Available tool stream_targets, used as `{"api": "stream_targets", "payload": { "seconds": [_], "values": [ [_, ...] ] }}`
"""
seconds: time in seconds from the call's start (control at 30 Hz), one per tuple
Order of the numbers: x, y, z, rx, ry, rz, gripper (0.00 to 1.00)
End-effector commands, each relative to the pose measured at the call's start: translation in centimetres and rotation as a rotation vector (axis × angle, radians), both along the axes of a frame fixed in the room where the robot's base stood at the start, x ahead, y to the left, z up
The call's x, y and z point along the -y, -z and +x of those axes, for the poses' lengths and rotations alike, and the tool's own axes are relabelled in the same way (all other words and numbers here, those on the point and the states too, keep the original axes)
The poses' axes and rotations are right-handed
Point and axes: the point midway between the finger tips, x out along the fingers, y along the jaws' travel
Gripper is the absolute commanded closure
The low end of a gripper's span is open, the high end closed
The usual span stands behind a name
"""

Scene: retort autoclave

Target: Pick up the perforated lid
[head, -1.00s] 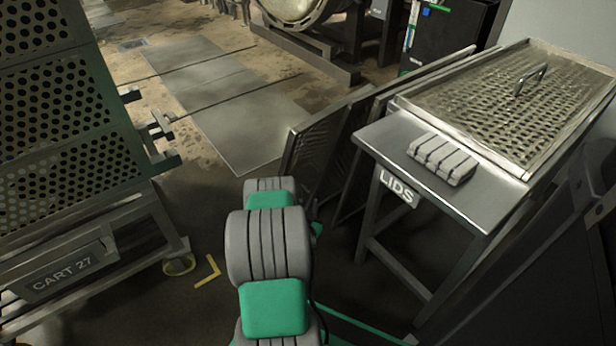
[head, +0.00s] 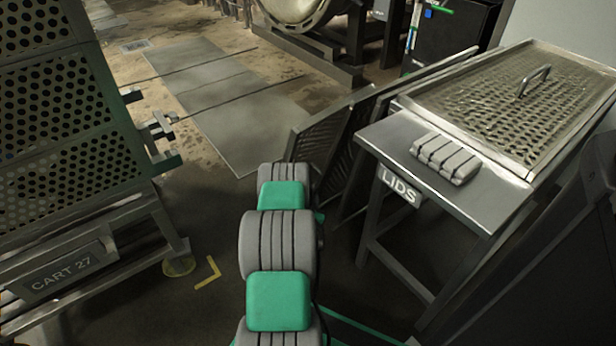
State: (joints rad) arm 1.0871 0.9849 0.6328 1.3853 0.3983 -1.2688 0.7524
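The perforated lid (head: 485,103) lies flat on the metal table marked LIDS, at the right of the head view. It is a grey rectangular sheet with many holes and a raised rim. A bar handle (head: 534,80) stands up from its middle. My arm, grey with green covers, rises from the bottom centre, to the left of the table and apart from the lid. My gripper does not show in the head view.
More perforated panels (head: 318,140) lean against the table's left side. A perforated cart marked CART 27 (head: 68,273) stands at left. Floor between cart and panels is open.

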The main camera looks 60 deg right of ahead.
Motion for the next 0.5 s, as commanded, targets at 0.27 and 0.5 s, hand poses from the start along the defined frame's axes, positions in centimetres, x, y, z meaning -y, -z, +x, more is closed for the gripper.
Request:
{"api": "stream_targets", "payload": {
  "seconds": [0.27,0.5],
  "values": [
    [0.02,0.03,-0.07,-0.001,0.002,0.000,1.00],
    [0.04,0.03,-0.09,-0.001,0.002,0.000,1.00]
  ]
}}
